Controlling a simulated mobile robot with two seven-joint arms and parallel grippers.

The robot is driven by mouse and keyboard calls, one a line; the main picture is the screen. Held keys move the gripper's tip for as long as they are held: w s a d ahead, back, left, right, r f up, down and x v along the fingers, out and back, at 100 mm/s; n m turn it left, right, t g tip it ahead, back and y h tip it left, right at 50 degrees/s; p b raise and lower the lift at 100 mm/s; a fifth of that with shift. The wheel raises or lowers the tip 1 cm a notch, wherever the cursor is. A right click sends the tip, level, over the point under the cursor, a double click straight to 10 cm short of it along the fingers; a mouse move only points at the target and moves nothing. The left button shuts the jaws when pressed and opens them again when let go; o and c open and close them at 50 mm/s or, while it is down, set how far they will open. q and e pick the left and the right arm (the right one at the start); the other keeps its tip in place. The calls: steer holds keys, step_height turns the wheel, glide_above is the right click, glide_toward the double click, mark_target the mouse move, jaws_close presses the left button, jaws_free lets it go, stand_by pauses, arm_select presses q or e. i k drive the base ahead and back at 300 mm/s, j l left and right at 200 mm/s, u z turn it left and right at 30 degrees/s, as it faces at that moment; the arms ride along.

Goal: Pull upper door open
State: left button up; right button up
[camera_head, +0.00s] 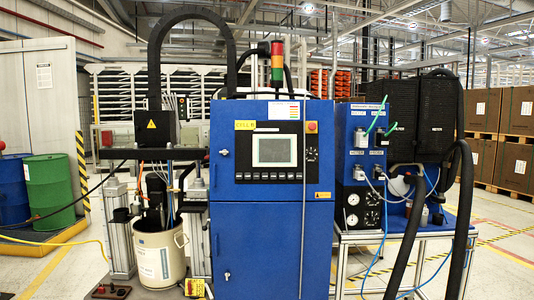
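A blue control cabinet (228,192) stands upright in the middle of the view. Its upper door (225,130) looks closed and carries a grey display screen (274,151) with a row of buttons below it. A small lock or handle (224,152) sits at the left edge of the upper door. The lower door (270,250) also looks closed, with a lock (227,276) near its left edge. Neither of my grippers shows in this view.
A pump frame with a white drum (160,255) stands left of the cabinet. A metal table (400,238) with blue valve boxes and thick black hoses (464,200) stands right. Green (50,183) and blue (13,190) drums are at far left.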

mark_target(260, 136)
steer(key=i+j, duration=0.1)
steer(key=i, duration=0.8)
steer(key=i+j, duration=0.15)
steer(key=i, duration=0.7)
